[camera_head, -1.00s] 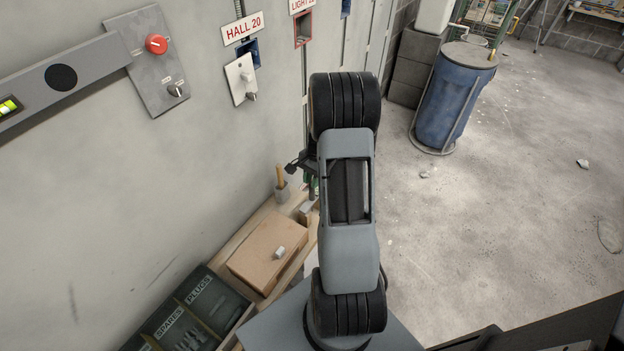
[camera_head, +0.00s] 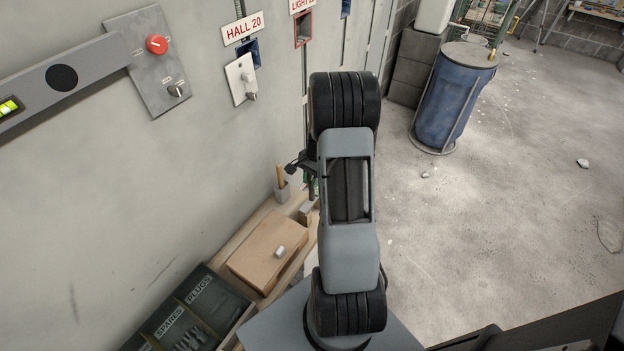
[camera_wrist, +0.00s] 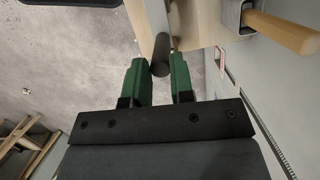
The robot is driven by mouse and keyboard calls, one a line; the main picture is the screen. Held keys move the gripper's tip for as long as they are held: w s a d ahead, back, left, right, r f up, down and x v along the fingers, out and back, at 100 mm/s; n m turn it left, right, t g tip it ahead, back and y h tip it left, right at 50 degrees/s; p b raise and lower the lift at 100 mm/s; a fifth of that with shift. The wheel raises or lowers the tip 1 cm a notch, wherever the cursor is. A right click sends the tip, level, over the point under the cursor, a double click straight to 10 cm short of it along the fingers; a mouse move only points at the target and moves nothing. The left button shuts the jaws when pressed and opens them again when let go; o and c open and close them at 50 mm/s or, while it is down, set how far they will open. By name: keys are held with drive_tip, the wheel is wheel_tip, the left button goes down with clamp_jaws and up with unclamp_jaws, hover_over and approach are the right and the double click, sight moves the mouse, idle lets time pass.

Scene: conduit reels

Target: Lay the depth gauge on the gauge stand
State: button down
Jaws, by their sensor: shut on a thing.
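My gripper (camera_wrist: 160,82) has two green fingers, shut on a dark grey, rounded piece (camera_wrist: 160,60) that I take to be the depth gauge. A grey strip runs up from it toward the top of the wrist view, beside the pale wooden bench. In the head view only a sliver of my green gripper (camera_head: 312,187) shows, mostly hidden behind my arm, and the gauge cannot be made out. I cannot clearly identify the gauge stand in either view. A small grey-topped block (camera_head: 307,209) sits on the bench beside my arm.
A wooden-handled tool stands in a grey holder (camera_head: 282,194) close to the wall. A cardboard-coloured box (camera_head: 262,252) with a small pale piece on it and a dark tray of spares and plugs (camera_head: 202,303) occupy the bench. A blue barrel (camera_head: 452,100) stands on open floor.

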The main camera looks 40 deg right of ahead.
drive_tip(key=shift+f+b, duration=0.3)
drive_tip(key=shift+f, duration=0.2)
drive_tip(key=c, duration=0.9)
unclamp_jaws()
drive_tip(key=shift+r, duration=0.1)
drive_tip(key=s+p+v, duration=0.1)
drive_tip(key=v, duration=1.2)
drive_tip(key=shift+w+r, duration=0.35)
drive_tip(key=shift+w, duration=0.15)
drive_tip(key=s+a+r+n+t+h+p, duration=0.1)
drive_tip(key=s+a+r+n+p, duration=0.1)
drive_tip(key=s+a+r+n, duration=0.2)
drive_tip(key=s+a+r+n+t+h+p, duration=0.1)
drive_tip(key=s+a+r+n, duration=0.3)
drive_tip(key=a, duration=0.7)
drive_tip(key=s+a+r+n+t+p, duration=0.2)
drive_tip(key=s+a+r+n+p, duration=0.1)
drive_tip(key=a+r+n, duration=0.3)
drive_tip(key=s+a+n, duration=0.1)
drive_tip(key=a, duration=0.1)
drive_tip(key=shift+a+r+h+p, duration=0.2)
drive_tip(key=shift+a+h+p, duration=0.05)
drive_tip(key=shift+h+p, duration=0.15)
